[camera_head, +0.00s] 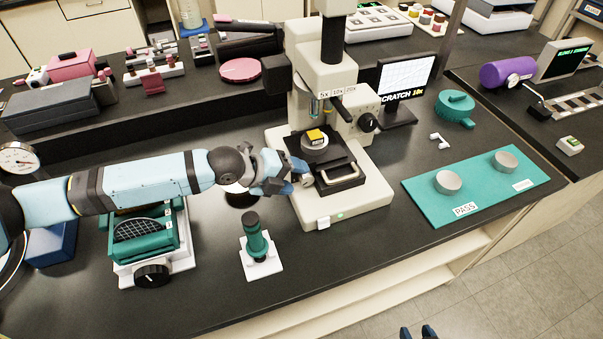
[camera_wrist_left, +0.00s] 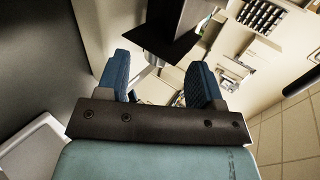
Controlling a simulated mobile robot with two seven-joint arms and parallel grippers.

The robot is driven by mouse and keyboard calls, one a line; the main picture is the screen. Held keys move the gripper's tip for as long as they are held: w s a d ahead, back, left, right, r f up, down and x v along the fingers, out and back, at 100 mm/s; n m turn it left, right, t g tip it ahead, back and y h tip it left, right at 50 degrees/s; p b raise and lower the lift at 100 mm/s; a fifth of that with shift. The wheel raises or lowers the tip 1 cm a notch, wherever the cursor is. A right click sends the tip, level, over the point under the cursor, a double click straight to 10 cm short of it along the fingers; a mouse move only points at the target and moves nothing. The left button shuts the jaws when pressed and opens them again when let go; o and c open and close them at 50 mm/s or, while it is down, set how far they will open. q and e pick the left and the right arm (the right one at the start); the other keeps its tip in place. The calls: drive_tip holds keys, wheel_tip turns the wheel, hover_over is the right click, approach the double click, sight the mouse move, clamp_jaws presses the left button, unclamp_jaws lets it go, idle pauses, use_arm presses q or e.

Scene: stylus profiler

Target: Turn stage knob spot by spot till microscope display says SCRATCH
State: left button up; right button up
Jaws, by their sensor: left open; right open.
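The microscope (camera_head: 322,75) stands at the middle of the bench, with a yellow-topped sample (camera_head: 316,136) on its dark stage (camera_head: 340,182). The display (camera_head: 405,80) beside it reads SCRATCH 10x. The stage knob (camera_head: 306,181) is at the stage's left side, partly hidden by my gripper. My left gripper (camera_head: 296,183) is open at the knob; I cannot tell whether it touches. In the left wrist view its blue fingers (camera_wrist_left: 160,82) stand apart below the dark stage (camera_wrist_left: 172,38). My right gripper (camera_head: 417,333) is open, with only its fingertips showing at the bottom edge.
A teal mat (camera_head: 478,190) marked PASS holds two grey discs to the right. A green-handled tool on a white base (camera_head: 260,262) stands in front of my left arm. A teal device with a black knob (camera_head: 152,273) is at the left. Bare bench lies along the front.

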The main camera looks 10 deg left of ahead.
use_arm(q)
drive_tip(key=p+v, duration=0.4)
drive_tip(key=v, duration=0.6)
drive_tip(key=shift+s+a+r, duration=0.15)
drive_tip(key=shift+s+a, duration=0.1)
drive_tip(key=shift+a, duration=0.05)
